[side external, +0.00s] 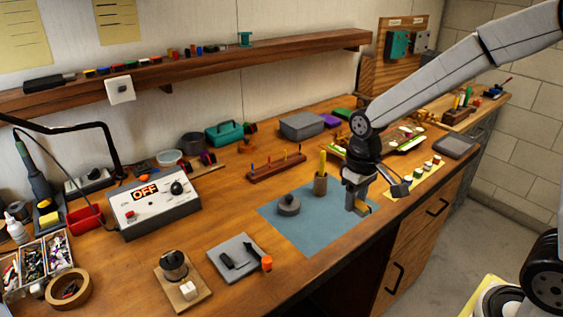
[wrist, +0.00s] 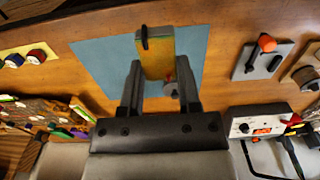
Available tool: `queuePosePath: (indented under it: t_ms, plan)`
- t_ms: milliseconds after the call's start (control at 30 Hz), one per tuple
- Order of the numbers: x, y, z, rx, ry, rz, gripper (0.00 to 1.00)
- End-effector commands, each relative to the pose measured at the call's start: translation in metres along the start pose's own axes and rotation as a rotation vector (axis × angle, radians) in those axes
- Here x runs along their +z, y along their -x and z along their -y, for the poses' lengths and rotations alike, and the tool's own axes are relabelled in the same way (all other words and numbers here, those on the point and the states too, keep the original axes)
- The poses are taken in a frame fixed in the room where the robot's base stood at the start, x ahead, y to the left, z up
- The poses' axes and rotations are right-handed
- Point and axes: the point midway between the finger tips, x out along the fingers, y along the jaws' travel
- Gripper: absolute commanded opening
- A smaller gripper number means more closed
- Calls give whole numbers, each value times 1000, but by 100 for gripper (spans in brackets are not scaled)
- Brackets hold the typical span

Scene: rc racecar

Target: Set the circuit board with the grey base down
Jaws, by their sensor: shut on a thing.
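A small red and grey part shows between the fingers. I cannot tell whether the yellow board touches the mat.
A power box (side external: 152,208) and a tan board with a motor (side external: 183,280) are to the left. A wooden peg rack (side external: 276,167) lies behind. The mat's front area is clear.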

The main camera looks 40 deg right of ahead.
Motion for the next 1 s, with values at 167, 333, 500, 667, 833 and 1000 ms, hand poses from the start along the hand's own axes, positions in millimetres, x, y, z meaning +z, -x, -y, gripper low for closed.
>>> queuePosePath:
  t_ms: [167,333,500,667,833,1000]
  plan:
    - [25,-2,-35,0,-5,-1,0]
    - [40,-4,-51,0,-2,-1,0]
    - [46,-5,-57,0,1,1,0]
    - [46,-6,-58,0,2,1,0]
    - [40,-8,-58,0,2,0,0]
    - [26,-15,-60,0,1,1,0]
